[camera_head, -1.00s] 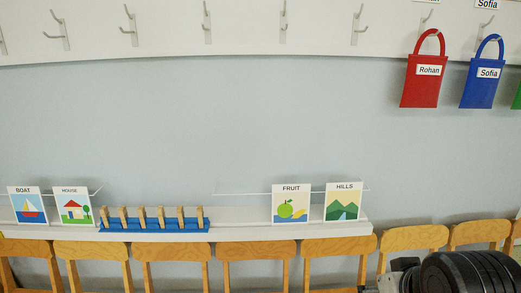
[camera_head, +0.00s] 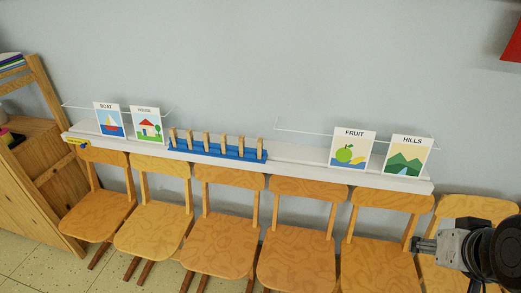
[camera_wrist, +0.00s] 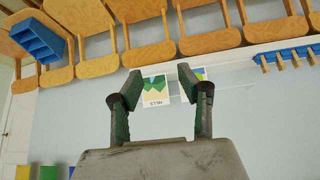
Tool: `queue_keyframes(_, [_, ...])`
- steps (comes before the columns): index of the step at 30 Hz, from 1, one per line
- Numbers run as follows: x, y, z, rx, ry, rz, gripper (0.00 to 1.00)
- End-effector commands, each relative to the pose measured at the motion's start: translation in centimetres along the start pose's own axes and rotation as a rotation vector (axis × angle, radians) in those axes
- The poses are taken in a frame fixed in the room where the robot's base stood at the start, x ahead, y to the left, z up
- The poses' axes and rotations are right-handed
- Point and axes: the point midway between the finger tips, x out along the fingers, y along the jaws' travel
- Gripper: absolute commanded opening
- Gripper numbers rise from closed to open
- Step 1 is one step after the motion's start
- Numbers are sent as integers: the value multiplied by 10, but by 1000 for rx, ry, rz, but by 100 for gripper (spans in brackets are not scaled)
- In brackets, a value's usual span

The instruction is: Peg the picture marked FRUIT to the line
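The FRUIT picture (camera_head: 353,148), a white card with a green apple, stands upright on the white ledge in the head view, left of the HILLS picture (camera_head: 407,157). In the wrist view, upside down, HILLS (camera_wrist: 156,91) shows between my fingers; a card beside it, apparently FRUIT (camera_wrist: 199,74), is partly hidden by the right finger. Wooden pegs (camera_head: 206,142) stand in a row on a blue holder (camera_head: 217,152). My gripper (camera_wrist: 158,74) is open and empty, apart from the cards. I cannot identify the line in these views.
The BOAT (camera_head: 110,121) and HOUSE (camera_head: 147,126) pictures stand at the ledge's left end. Thin pale wires run behind the cards. Several wooden chairs (camera_head: 218,230) line the ledge (camera_head: 300,157). A wooden shelf (camera_head: 40,170) stands far left.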

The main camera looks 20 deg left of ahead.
Motion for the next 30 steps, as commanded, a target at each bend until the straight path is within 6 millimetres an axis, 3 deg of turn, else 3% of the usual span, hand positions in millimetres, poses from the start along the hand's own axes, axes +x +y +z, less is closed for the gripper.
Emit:
queue_keyframes(14, [0, 0, 0, 0, 0, 0, 37])
queue_keyframes(16, [0, 0, 0, 0, 0, 0, 30])
queue_keyframes(19, [-1, -2, -6, -1, -2, -2, 30])
queue_keyframes(23, [-3, -9, -32, -6, -11, -9, 30])
queue_keyframes(30, [1, -37, -103, -16, -38, -26, 30])
